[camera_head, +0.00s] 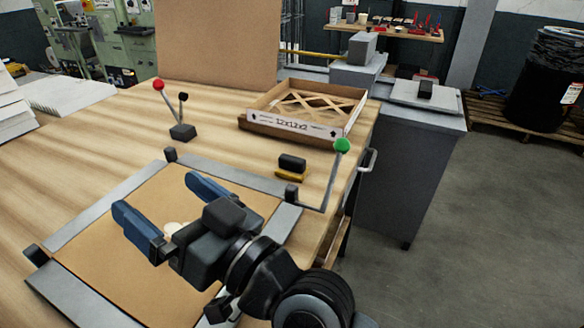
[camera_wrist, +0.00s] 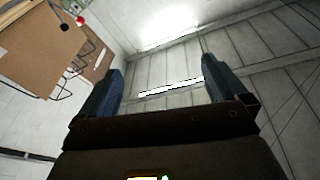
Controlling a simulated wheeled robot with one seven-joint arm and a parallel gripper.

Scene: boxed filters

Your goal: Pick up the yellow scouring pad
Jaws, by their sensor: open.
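The yellow scouring pad (camera_head: 290,175) lies on the wooden table, right of the metal frame's far corner in the head view. A dark block (camera_head: 292,162) sits at its back; I cannot tell whether it rests on the pad or behind it. My gripper (camera_head: 155,193) has its two blue fingers spread wide with nothing between them. It is above the brown sheet, left of and nearer than the pad. The wrist view shows the open fingers (camera_wrist: 162,66) against the ceiling and walls; the pad is not visible there.
A metal frame (camera_head: 95,212) surrounds the brown sheet (camera_head: 110,285). A lever with a green knob (camera_head: 342,146) stands right of the pad. Levers with red and black knobs (camera_head: 183,131) stand behind left. A cardboard tray (camera_head: 297,127) is behind the pad. The table's right edge is close.

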